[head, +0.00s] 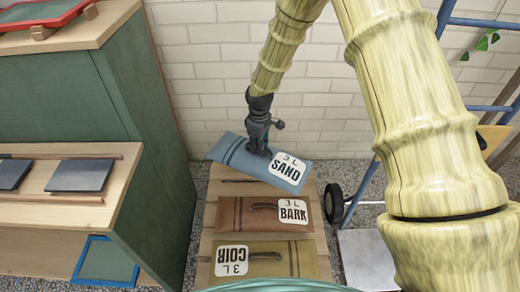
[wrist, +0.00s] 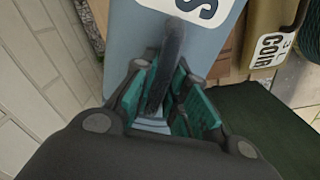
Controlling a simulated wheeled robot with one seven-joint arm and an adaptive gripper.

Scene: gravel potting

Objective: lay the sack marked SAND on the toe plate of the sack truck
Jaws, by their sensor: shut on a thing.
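The blue-grey sack marked SAND (head: 228,151) is at the far end of the slatted wooden pallet (head: 317,240), turned at an angle to the other sacks. My gripper (head: 258,150) is shut on its dark handle, which shows between the finger pads in the wrist view (wrist: 160,85). I cannot tell whether the sack is clear of the slats. The sack truck has a blue frame (head: 362,192) and a black wheel (head: 333,204), right of the pallet. Its grey toe plate (head: 366,262) lies low and looks empty; my arm hides part of it.
The brown BARK sack (head: 235,216) and the olive COIR sack (head: 292,262) lie nearer on the pallet. A green bench (head: 150,190) stands at left, a white brick wall (head: 200,60) behind. Gravel (head: 350,172) shows between pallet and truck.

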